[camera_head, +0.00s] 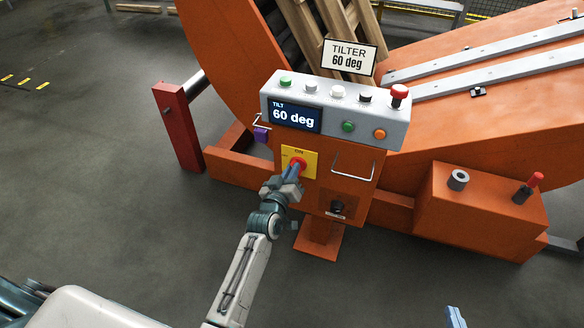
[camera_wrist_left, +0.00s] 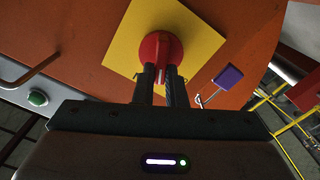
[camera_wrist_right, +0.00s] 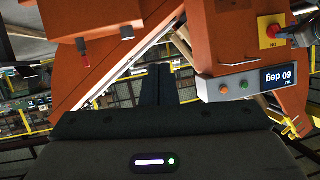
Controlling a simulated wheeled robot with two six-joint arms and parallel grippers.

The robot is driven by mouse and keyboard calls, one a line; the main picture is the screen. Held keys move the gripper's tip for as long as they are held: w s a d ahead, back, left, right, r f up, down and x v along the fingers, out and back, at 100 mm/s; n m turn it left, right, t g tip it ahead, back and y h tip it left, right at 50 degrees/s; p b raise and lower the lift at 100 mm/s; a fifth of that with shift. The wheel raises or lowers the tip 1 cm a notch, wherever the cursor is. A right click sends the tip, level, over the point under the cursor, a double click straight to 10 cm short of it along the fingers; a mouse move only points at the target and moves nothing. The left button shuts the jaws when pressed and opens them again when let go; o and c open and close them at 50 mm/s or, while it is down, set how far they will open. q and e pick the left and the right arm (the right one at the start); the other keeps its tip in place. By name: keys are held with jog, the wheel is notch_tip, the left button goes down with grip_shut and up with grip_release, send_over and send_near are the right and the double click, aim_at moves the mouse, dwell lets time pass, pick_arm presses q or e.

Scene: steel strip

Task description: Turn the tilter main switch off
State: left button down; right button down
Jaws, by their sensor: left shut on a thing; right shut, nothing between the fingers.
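The tilter main switch is a red rotary knob (camera_head: 298,164) on a yellow plate (camera_head: 311,158) on the front of the orange control box. "ON" is printed at the plate's top. In the left wrist view the red knob (camera_wrist_left: 161,58) has its grip bar between the fingertips, on the yellow plate (camera_wrist_left: 205,40). My left gripper (camera_head: 294,174) is shut on the knob and partly hides it in the head view. My right gripper (camera_wrist_right: 160,85) is shut and empty, away from the panel; in the head view only a blue tip (camera_head: 455,317) shows at the bottom edge.
The grey console (camera_head: 335,105) above carries several buttons, a red mushroom button (camera_head: 399,94) and a display reading "60 deg". A wire handle (camera_head: 352,172) is right of the switch. A purple padlock (camera_head: 261,134) hangs at left. An orange box (camera_head: 478,215) stands right.

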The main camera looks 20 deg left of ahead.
pick_arm(q)
jog(key=shift+a+f+n+p, duration=0.15)
jog(key=shift+n+p, duration=0.1)
jog(key=shift+n, duration=1.8)
jog(key=shift+a+f+n+p, duration=0.1)
jog(key=shift+f+n+p, duration=0.1)
jog(key=shift+n, duration=1.9)
jog(key=shift+a+f+n+p, duration=0.15)
jog(key=shift+n+p, duration=0.1)
jog(key=shift+n, duration=1.8)
pick_arm(e)
jog(key=s+f+g, duration=0.4)
jog(key=shift+s+a, duration=0.25)
jog(key=shift+s, duration=0.15)
jog(key=shift+f, duration=0.1)
pick_arm(q)
jog(key=c, duration=1.5)
grip_release()
